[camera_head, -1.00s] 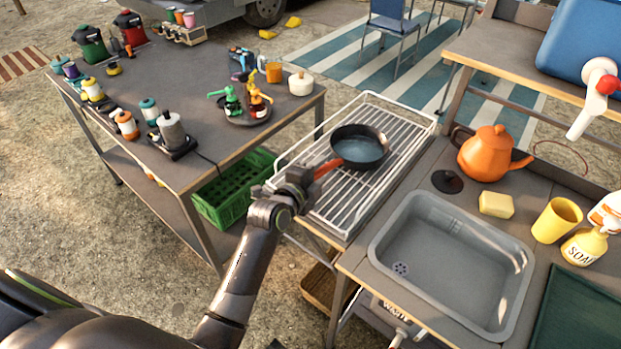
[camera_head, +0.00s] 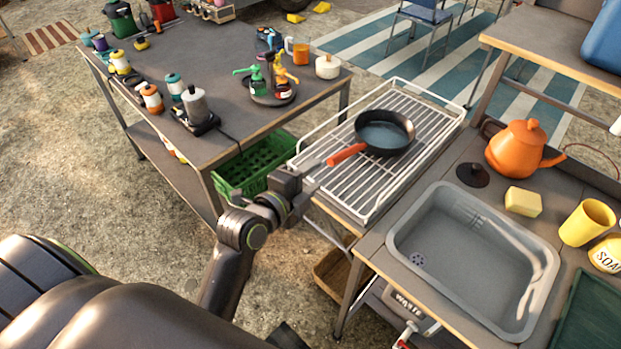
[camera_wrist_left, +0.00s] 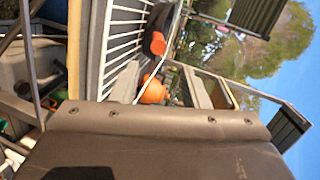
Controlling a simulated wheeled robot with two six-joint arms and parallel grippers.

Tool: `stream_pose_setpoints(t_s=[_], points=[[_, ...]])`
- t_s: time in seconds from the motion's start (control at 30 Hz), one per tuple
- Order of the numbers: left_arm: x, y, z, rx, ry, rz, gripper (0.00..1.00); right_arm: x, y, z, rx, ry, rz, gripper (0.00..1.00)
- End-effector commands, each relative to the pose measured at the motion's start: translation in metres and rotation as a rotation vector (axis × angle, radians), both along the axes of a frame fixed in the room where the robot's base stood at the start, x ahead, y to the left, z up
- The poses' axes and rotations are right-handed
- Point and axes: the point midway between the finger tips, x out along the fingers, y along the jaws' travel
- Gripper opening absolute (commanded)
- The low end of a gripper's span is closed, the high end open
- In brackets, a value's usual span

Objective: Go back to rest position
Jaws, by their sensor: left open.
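My left gripper (camera_head: 300,186) is open and empty, beside the near left edge of the white wire rack (camera_head: 345,196). A black frying pan (camera_head: 385,134) with an orange handle (camera_head: 346,155) rests on the rack, its handle pointing toward my gripper and apart from it. In the left wrist view the rack's bars (camera_wrist_left: 122,40) and the orange handle end (camera_wrist_left: 155,42) show beyond the gripper body. My right gripper is not in view.
A grey sink (camera_head: 470,262) is right of the rack, with an orange kettle (camera_head: 522,147), a sponge (camera_head: 523,201) and a yellow cup (camera_head: 587,222) around it. A table (camera_head: 235,98) with bottles stands left. A green crate (camera_head: 254,167) sits low between them.

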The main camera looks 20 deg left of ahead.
Motion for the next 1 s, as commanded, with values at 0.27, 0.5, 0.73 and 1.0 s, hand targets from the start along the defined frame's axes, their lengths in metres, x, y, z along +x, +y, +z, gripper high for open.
stream_pose_setpoints(t_s=[0.27, 0.5, 0.73, 1.0], points=[[-0.001, 0.0, 0.0, 0.0, 0.0, 0.0, 0.41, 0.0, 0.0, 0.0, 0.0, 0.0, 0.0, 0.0], [-0.001, 0.0, 0.0, -0.002, 0.004, 0.001, 0.41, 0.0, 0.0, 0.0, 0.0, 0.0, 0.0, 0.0], [-0.026, 0.011, -0.028, -0.133, 0.17, 0.065, 0.41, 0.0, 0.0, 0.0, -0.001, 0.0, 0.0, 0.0], [-0.098, 0.043, -0.083, -0.45, 0.54, 0.358, 0.41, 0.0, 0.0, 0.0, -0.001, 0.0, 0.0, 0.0]])
